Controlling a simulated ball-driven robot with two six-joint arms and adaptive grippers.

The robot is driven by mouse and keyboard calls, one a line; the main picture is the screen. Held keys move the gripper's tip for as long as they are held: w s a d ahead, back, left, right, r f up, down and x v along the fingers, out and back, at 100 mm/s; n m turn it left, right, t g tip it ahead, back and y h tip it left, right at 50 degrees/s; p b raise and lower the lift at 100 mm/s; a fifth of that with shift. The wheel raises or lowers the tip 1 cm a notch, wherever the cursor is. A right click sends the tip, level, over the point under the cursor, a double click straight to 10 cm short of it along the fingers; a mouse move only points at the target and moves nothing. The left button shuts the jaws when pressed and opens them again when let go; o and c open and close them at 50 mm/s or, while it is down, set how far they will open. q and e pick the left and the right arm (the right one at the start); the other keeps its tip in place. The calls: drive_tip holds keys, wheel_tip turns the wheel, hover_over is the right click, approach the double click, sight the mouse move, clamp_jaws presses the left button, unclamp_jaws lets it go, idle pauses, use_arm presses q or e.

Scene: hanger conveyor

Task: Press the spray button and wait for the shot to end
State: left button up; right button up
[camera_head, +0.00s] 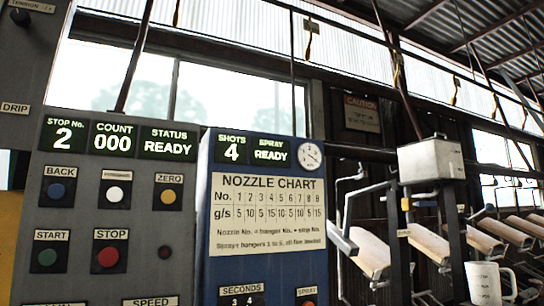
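The blue spray panel (206,180) stands in the middle of the head view. Its spray button (308,302) is at the lower right of the panel under a SPRAY label and is mostly cut off by the bottom edge. The display (252,150) on top reads SHOTS 4 and SPRAY READY. A nozzle chart (267,214) covers the panel's middle. Neither of my grippers is in view.
A grey control panel (135,215) on the left shows stop No. 2, COUNT 000 and STATUS READY, with start (47,257) and stop (108,257) buttons. On the right are a metal box (431,161), several pale hanging pieces (371,252) and a white jug (484,284).

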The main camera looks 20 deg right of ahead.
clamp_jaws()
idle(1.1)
